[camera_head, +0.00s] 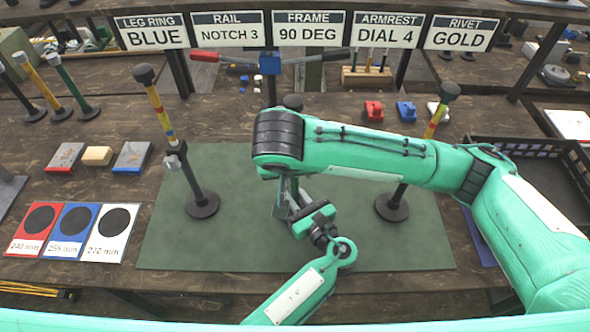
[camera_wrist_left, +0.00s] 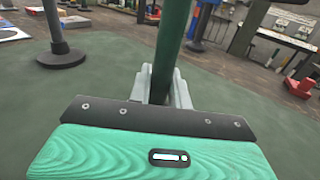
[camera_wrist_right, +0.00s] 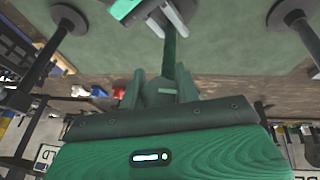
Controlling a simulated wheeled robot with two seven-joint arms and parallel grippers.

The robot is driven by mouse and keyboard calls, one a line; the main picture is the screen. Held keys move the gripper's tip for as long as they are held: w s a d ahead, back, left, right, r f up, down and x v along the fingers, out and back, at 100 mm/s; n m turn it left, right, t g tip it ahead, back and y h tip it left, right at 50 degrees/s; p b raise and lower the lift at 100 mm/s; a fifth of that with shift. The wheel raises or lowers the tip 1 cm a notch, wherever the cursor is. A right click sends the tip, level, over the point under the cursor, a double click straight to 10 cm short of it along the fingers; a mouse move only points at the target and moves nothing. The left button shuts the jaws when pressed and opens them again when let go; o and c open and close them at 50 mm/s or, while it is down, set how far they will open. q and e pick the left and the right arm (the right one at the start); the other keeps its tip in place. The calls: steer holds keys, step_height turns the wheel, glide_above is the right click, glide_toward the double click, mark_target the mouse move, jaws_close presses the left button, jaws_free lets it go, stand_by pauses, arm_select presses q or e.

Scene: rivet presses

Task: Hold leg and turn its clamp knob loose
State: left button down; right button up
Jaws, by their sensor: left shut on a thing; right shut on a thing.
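The dark green leg (camera_wrist_left: 174,45) stands upright in the left wrist view. My left gripper (camera_wrist_left: 160,85) is shut around its post, and shows low in the middle of the head view (camera_head: 286,203). My right gripper (camera_wrist_right: 160,88) is above it, shut on a small dark part at the leg, which looks like its clamp knob (camera_wrist_right: 163,88). The fingers cover most of that part, so its turn cannot be seen. In the right wrist view the leg's post (camera_wrist_right: 169,52) runs from there to my left gripper (camera_wrist_right: 160,14). In the head view my right arm hides most of the leg.
On the green mat (camera_head: 240,245), a left leg (camera_head: 194,180) and a right leg (camera_head: 393,205) stand on round bases, close on either side. Signs (camera_head: 310,30) hang behind. Size cards (camera_head: 68,230) lie at left; a black crate (camera_head: 535,150) is at right.

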steer(key=shift+d+f+h, duration=0.1)
steer(key=shift+d+h, duration=0.1)
steer(key=shift+h, duration=0.7)
steer(key=o, duration=1)
steer(key=shift+s+a+y, duration=0.1)
steer(key=shift+a+y, duration=0.1)
steer(key=shift+y, duration=0.4)
